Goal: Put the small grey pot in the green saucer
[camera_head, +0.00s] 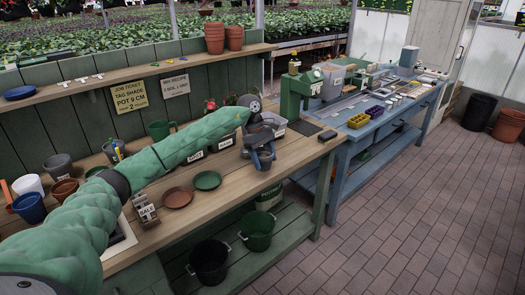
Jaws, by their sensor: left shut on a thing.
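My left arm comes in from the left in a green sleeve. Its gripper (263,157) is over the right part of the wooden bench, to the right of the saucers. It is shut on a small dark grey thing, which looks like the small grey pot (265,153); the fingers hide part of it. I cannot tell whether the pot touches the bench. The green saucer (207,180) lies empty on the bench, left of and apart from the gripper. My right gripper is not in view.
A terracotta saucer (177,198) lies beside the green one. A sale sign (146,211) stands left of it. Several pots, including a larger grey one (59,165), stand at the left. Labelled bins line the bench back. A blue table (350,132) stands right.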

